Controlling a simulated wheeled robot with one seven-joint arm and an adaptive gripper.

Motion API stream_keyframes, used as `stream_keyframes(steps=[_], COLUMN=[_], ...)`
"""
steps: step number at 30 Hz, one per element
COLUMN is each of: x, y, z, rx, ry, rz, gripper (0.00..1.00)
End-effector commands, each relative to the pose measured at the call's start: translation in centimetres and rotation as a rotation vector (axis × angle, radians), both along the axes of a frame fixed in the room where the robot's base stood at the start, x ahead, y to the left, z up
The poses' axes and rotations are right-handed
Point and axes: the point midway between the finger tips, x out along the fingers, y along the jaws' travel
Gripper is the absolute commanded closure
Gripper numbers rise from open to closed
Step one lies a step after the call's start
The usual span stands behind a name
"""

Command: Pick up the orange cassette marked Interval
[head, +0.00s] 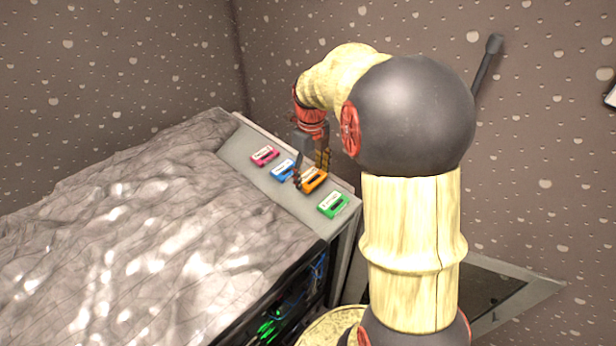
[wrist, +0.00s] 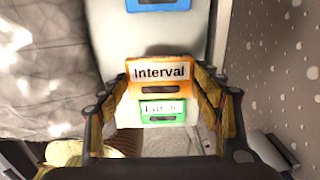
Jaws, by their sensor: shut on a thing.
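The orange cassette (head: 315,181) has a white label and sits between the fingers of my gripper (head: 311,172) at the grey sloping panel. In the wrist view the label on the orange cassette (wrist: 160,75) reads "Interval". My gripper (wrist: 165,88) is shut on it, with one finger at each side. I cannot tell whether the cassette is touching the panel or slightly above it. In the wrist view it appears just above the green cassette, close against its edge.
The grey panel (head: 246,140) also bears a pink cassette (head: 265,156), a blue cassette (head: 282,170) and a green cassette (head: 333,205). A crumpled grey cover (head: 140,220) lies left of the panel. An open rack with cables (head: 290,300) is below. A speckled wall (head: 420,30) stands behind.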

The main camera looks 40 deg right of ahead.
Motion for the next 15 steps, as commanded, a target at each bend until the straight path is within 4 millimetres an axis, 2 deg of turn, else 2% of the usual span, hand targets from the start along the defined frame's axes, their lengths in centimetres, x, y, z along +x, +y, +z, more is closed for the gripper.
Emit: stream_keyframes(steps=[1,7,15], x=[-0.7,-3.9,-9.3], y=[0.0,0.0,0.2], z=[1.2,5.0,7.2], rx=[-0.002,-0.002,-0.001], ry=[-0.003,-0.004,-0.002], rz=[-0.002,-0.002,-0.003], gripper=[0.69,0.69,0.69])
